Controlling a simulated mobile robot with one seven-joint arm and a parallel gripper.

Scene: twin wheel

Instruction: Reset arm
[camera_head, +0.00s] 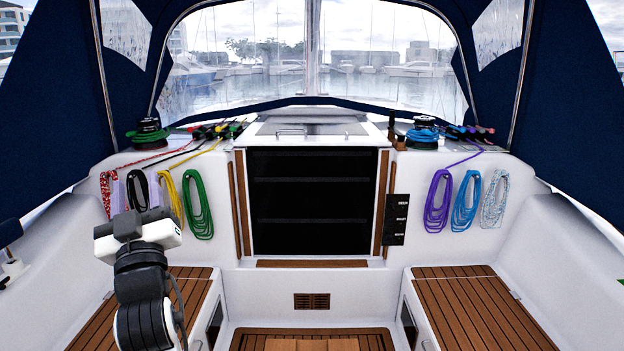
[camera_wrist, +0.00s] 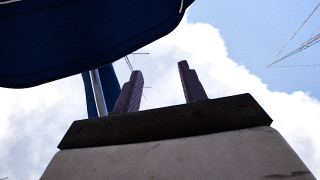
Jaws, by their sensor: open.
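My arm stands raised at the lower left of the head view, over the left bench. My gripper (camera_wrist: 160,88) shows in the wrist view with its two dark fingers apart and nothing between them. It points up toward cloudy sky and the edge of a dark blue canopy (camera_wrist: 80,35). In the head view the wrist end of my arm shows as a white and dark block in front of the coiled ropes; the fingers are hard to make out there.
Wooden-slatted benches lie at left (camera_head: 190,290) and right (camera_head: 480,305). A dark companionway door (camera_head: 312,200) stands in the middle. Green (camera_head: 198,208), yellow (camera_head: 170,196), purple (camera_head: 437,205) and blue (camera_head: 465,205) rope coils hang on the walls. Winches (camera_head: 148,134) sit above. The space before the door is clear.

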